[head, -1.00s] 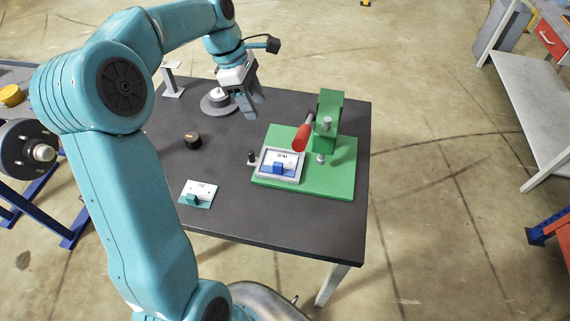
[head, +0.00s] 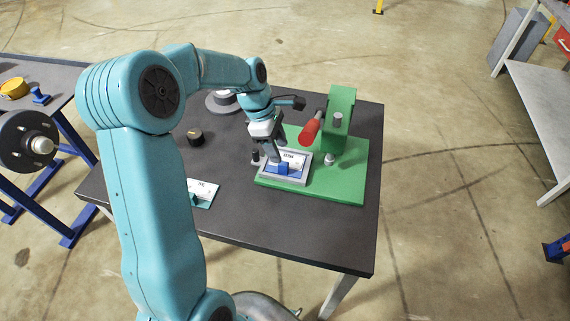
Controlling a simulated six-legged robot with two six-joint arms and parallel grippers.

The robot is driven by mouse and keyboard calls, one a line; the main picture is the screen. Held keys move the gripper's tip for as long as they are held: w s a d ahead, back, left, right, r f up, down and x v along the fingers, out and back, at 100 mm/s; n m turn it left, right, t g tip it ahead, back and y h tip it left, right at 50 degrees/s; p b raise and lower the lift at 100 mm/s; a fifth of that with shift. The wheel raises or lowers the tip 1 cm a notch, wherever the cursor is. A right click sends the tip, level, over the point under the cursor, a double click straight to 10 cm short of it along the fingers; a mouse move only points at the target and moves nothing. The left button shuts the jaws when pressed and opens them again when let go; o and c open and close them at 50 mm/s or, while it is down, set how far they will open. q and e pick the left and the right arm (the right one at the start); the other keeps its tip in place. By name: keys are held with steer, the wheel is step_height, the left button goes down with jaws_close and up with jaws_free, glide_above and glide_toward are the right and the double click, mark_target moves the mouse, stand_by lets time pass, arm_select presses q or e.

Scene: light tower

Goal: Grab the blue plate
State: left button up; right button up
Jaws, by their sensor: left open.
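The blue plate (head: 299,159), a white-faced plate with a blue border and a raised blue block, sits in a grey frame on the green press base (head: 335,187). My left gripper (head: 270,155) is open with its fingers pointing down over the left part of this plate, close to the blue block. The gripper hides part of the plate, and I cannot tell whether the fingers touch it. My right gripper is not in view.
The green press (head: 340,115) with a red handle (head: 311,127) stands just right of the plate. A teal-edged plate (head: 208,190), partly behind my arm, and a black knob (head: 195,138) lie to the left. The dark table (head: 310,235) is clear in front.

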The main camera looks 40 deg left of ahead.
mark_target(292, 164)
arm_select(q)
steer(key=shift+w+d+f, duration=0.15)
steer(key=shift+f, duration=0.2)
steer(key=f, duration=0.3)
steer(key=d+f+p, duration=0.1)
steer(key=shift+s+f, duration=0.15)
steer(key=shift+s, duration=0.1)
steer(key=shift+w+f, duration=0.25)
steer(key=shift+f, duration=0.05)
steer(key=shift+s, duration=0.1)
steer(key=shift+s+r, duration=0.1)
steer(key=c, duration=0.4)
jaws_close()
